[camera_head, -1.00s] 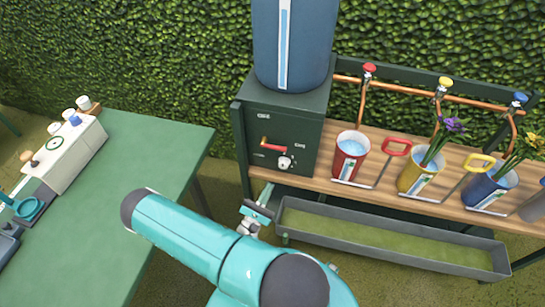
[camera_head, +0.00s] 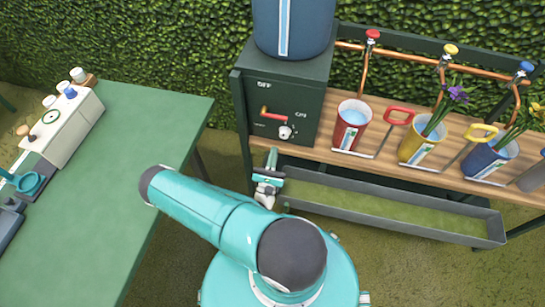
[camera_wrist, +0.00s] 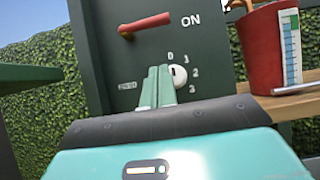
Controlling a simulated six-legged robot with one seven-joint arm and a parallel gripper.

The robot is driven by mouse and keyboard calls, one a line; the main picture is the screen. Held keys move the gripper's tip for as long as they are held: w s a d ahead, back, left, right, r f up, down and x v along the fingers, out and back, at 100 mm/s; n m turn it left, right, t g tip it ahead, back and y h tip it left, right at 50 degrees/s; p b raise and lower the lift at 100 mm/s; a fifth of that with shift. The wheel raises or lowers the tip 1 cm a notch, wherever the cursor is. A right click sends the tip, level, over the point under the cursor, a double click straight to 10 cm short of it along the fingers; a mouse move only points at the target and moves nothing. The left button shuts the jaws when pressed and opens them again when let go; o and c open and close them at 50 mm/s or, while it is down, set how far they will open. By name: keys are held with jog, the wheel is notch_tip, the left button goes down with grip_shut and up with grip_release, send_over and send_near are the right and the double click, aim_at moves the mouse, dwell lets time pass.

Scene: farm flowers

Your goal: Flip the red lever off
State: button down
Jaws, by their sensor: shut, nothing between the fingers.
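The red lever (camera_head: 272,114) is on the front of a dark green control box (camera_head: 310,100). Its handle points to the right, toward the ON label; an OFF label is above it. In the wrist view the lever (camera_wrist: 146,24) is above my fingertips, and the handle points at ON. My gripper (camera_head: 272,152) is in front of the box, below the lever and apart from it. In the wrist view my gripper (camera_wrist: 157,72) is shut and empty, its fingers overlapping the area left of the white dial (camera_wrist: 179,75).
A blue tank (camera_head: 293,25) stands on the box. Right of it, a wooden shelf (camera_head: 325,148) holds red, yellow and blue buckets under copper taps. A grey trough (camera_head: 400,225) is below. A green table (camera_head: 120,190) stands at left.

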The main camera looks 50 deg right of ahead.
jog(key=w+d+r, duration=0.2)
jog(key=d+r, duration=0.3)
jog(key=r, duration=0.2)
jog(key=shift+w+d+r, duration=0.15)
